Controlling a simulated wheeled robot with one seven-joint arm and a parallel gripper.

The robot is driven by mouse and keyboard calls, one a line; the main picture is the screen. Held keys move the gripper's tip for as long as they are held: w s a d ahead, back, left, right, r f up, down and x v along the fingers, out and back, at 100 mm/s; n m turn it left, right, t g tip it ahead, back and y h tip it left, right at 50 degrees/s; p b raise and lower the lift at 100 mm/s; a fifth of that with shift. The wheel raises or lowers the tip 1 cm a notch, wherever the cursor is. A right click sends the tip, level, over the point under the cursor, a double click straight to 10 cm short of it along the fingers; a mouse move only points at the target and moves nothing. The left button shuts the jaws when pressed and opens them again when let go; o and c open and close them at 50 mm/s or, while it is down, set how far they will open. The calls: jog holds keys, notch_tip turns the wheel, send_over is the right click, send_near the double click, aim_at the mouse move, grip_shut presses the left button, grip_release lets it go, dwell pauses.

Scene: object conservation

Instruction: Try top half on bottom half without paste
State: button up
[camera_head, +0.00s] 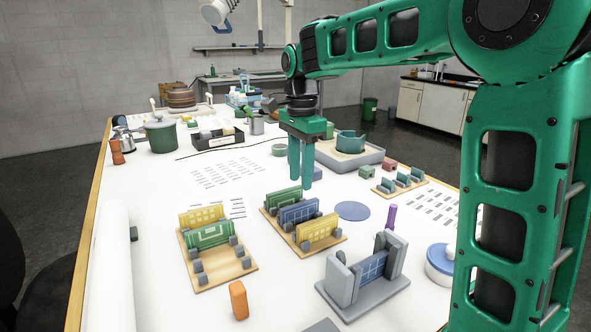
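My gripper (300,181) hangs fingers down above the table, behind the middle rack. Its two green fingers are apart with nothing visible between them. A blue patterned piece (371,269) stands in a grey fixture (338,282) at the front right, between upright grey walls. Another blue patterned piece (299,212) stands in the middle wooden rack (333,239), between a green piece (283,198) and a yellow piece (318,228). The left rack (226,274) holds a yellow piece (196,215) and a green piece (210,236). I cannot tell which pieces are the top and bottom halves.
An orange block (238,300) stands at the front. A purple cylinder (391,215) stands by the grey fixture, near a flat blue disc (352,211). A small rack (412,184) and a grey tray (363,166) with a teal curved piece (350,142) lie to the right.

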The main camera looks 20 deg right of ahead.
aim_at(300, 204)
jog(key=shift+s+f, duration=0.1)
jog(key=shift+f, duration=5.1)
jog(key=shift+c, duration=0.3)
